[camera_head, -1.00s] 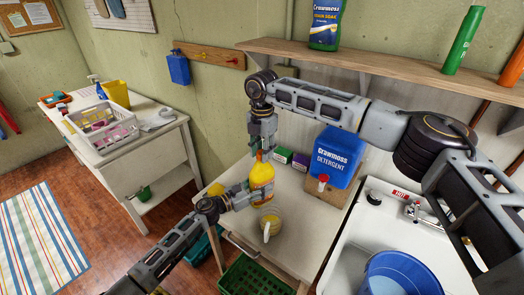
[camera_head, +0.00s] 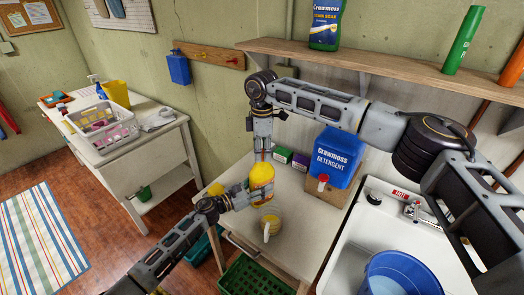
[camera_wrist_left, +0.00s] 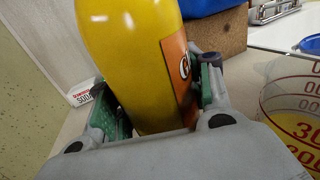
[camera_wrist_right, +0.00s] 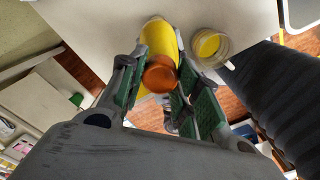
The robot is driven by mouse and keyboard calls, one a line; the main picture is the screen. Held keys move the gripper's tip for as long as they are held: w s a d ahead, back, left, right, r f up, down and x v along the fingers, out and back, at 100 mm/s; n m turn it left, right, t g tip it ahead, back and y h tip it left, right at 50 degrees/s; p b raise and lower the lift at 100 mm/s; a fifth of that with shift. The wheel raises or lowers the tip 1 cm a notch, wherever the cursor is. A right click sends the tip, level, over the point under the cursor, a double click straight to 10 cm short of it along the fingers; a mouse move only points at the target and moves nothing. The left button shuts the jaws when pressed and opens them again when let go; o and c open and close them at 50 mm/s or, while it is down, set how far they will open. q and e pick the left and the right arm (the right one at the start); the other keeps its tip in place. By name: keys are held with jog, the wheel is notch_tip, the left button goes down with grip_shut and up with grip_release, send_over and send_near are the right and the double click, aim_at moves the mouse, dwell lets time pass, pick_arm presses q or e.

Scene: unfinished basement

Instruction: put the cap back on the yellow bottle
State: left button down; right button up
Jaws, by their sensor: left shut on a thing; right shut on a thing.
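The yellow bottle (camera_head: 262,176) stands above the worktable, its orange label facing low toward the camera. My left gripper (camera_head: 243,194) is shut around its body, and the left wrist view shows the bottle (camera_wrist_left: 130,50) between both fingers. My right gripper (camera_head: 262,145) points down from above the bottle. It is shut on the orange cap (camera_wrist_right: 159,76), which sits between its fingertips over the bottle (camera_wrist_right: 158,38) in the right wrist view. The cap hides the bottle's mouth, so I cannot tell whether the cap touches the neck.
A clear measuring jug (camera_head: 270,224) with yellow liquid stands close to the left gripper. A blue detergent jug (camera_head: 338,158) stands on a box at the back right. A sink (camera_head: 350,235) with a blue bucket (camera_head: 400,275) is to the right. A shelf (camera_head: 310,52) runs above.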

jog(key=m, duration=0.4)
jog(key=shift+m, duration=0.3)
jog(key=o, duration=0.6)
jog(key=shift+r, duration=2.25)
jog(key=shift+c, duration=0.2)
